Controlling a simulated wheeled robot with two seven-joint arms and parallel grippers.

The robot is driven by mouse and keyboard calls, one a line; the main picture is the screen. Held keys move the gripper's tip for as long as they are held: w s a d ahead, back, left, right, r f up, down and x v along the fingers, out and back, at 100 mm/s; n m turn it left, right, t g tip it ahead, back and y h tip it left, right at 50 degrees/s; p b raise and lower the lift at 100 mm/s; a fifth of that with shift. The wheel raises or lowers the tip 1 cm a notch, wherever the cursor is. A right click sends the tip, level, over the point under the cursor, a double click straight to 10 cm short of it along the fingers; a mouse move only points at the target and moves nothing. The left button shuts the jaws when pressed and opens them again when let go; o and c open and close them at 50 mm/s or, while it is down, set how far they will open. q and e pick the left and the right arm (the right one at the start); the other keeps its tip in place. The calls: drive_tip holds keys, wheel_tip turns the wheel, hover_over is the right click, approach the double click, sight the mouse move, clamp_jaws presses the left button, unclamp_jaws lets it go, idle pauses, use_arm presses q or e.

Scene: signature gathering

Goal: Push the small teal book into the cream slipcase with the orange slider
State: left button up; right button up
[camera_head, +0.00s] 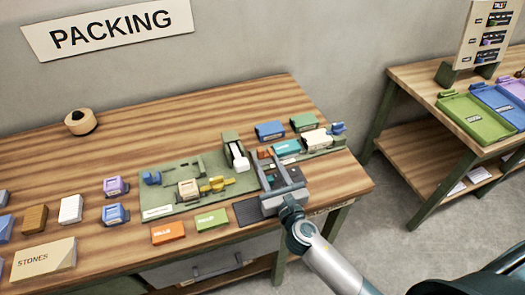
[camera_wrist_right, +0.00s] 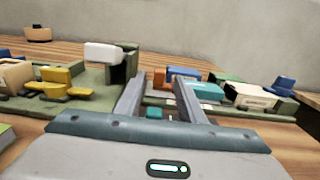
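The small teal book (camera_head: 286,148) lies on the green fixture board at the right of the table; it also shows in the right wrist view (camera_wrist_right: 205,91). The cream slipcase (camera_head: 316,140) stands just right of it, also in the right wrist view (camera_wrist_right: 250,97). The orange slider (camera_head: 263,153) is left of the book, partly hidden by my gripper; it shows beyond the fingertips in the right wrist view (camera_wrist_right: 158,78). My right gripper (camera_head: 266,160) is open, its fingers apart near the slider, and grips nothing visible. My left gripper is out of view.
A green board (camera_head: 155,212) with a yellow clamp (camera_head: 217,184) lies to the left. A green post with a white head (camera_head: 238,158) stands close beside my right gripper. Blue (camera_head: 270,130) and green (camera_head: 304,121) blocks sit behind the book. Orange and green cards lie in front.

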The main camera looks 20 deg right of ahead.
sight(262, 152)
drive_tip(key=shift+w+a+p, duration=0.1)
drive_tip(key=shift+w+p, duration=0.2)
drive_tip(key=shift+w, duration=2.35)
clamp_jaws()
